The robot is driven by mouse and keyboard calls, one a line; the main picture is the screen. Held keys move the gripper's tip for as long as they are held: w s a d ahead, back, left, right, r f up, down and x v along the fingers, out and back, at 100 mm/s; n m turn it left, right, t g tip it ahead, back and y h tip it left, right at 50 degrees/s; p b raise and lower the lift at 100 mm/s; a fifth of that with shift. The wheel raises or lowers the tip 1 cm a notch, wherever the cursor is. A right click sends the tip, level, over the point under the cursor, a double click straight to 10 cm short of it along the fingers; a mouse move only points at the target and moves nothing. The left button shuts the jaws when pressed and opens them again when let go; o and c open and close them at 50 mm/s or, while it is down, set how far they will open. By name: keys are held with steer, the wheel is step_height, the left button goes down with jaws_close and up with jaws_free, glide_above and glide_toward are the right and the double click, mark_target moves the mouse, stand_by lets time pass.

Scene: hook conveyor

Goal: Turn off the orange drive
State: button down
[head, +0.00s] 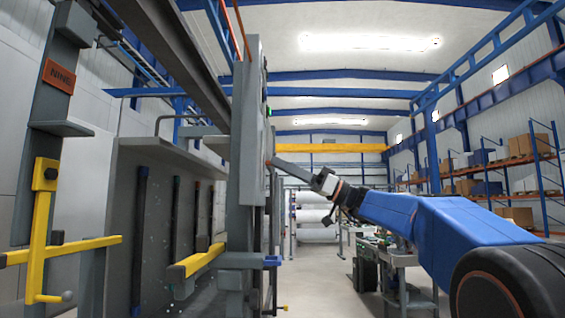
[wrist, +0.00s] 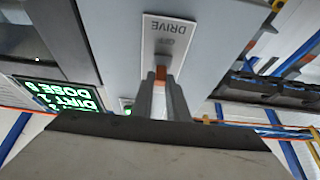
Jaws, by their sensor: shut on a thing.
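The plate reads DRIVE and OFF, upside down in this view. In the head view my gripper (head: 274,163) reaches left to the side of a grey upright cabinet (head: 247,150). The fingertips touch that side, and the switch is mostly hidden there. I cannot tell the switch's exact setting.
A green-lettered display (wrist: 62,97) is left of the switch in the wrist view. A workbench (head: 395,270) is beneath my arm. The floor (head: 325,265) between is clear.

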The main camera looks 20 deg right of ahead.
steer(key=shift+w+a+f+t+y, duration=0.1)
steer(key=shift+f+t+y, duration=0.2)
steer(key=shift+y, duration=0.4)
steer(key=shift+s+a+f+t+y, duration=0.15)
steer(key=shift+f+y, duration=0.2)
steer(key=shift+y, duration=0.35)
steer(key=shift+w+a+f+t+y, duration=0.15)
steer(key=shift+f+t+y, duration=0.15)
steer(key=shift+y, duration=0.4)
steer(key=shift+d, duration=0.1)
steer(key=c, duration=1.7)
jaws_free()
steer(key=v, duration=1.7)
steer(key=shift+f, duration=0.3)
